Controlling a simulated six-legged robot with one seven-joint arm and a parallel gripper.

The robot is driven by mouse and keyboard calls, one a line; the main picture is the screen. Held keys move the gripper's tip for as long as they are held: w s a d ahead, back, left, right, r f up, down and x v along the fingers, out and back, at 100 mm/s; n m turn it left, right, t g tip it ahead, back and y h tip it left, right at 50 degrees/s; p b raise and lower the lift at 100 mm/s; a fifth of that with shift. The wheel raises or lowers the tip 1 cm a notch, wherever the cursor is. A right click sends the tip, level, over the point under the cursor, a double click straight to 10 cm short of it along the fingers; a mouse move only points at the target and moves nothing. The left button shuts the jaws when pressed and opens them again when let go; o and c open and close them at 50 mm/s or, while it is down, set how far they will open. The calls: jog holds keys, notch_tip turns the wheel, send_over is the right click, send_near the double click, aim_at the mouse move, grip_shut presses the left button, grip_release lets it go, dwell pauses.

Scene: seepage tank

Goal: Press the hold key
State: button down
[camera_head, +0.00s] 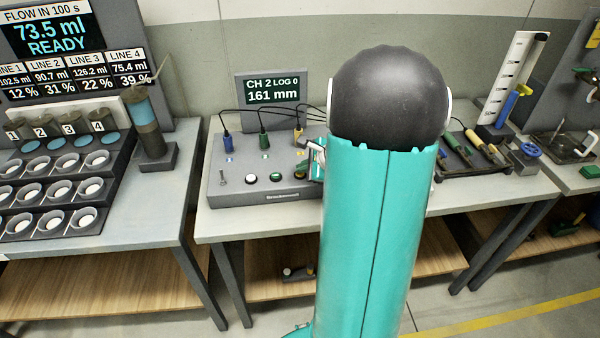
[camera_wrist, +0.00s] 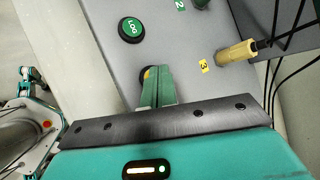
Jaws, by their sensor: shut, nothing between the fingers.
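The grey logger box (camera_head: 262,192) stands on the bench in the head view, with several round keys on its top. In the wrist view, a dark-rimmed key with a sliver of yellow (camera_wrist: 147,73) lies at my fingertips and is mostly covered by them; its lettering is hidden. It is likely the hold key. A green key marked LOG (camera_wrist: 131,29) is just beyond it. My gripper (camera_wrist: 157,72) is shut and empty, its green fingers over that yellow key. Whether they touch it I cannot tell. In the head view my arm hides the box's right end.
A yellow plug (camera_wrist: 237,52) with a cable stands right of my fingers. A blue plug (camera_head: 227,144) and a green plug (camera_head: 264,139) stand along the back. A display (camera_head: 271,91) behind reads CH 2 LOG 0, 161 mm. Cup racks (camera_head: 60,170) are on the left bench.

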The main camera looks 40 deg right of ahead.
aim_at(303, 175)
jog(key=shift+r, duration=0.75)
jog(key=shift+r, duration=2.5)
jog(key=a+r+n+g+y, duration=0.1)
jog(key=a+r+n, duration=0.15)
jog(key=a, duration=0.35)
jog(key=a+r+n, duration=0.2)
jog(key=a+n, duration=0.2)
jog(key=a, duration=0.2)
jog(key=s+a+r+n+g+h, duration=0.1)
jog(key=s+a+r+n, duration=0.1)
jog(key=s+a+n, duration=0.5)
jog(key=s+a+r+n+g+h, duration=0.1)
jog(key=s+a+r+n, duration=0.2)
jog(key=s+a+n, duration=0.5)
jog(key=a+n, duration=0.4)
jog(key=shift+s+a+g, duration=0.2)
jog(key=shift+s+g, duration=0.1)
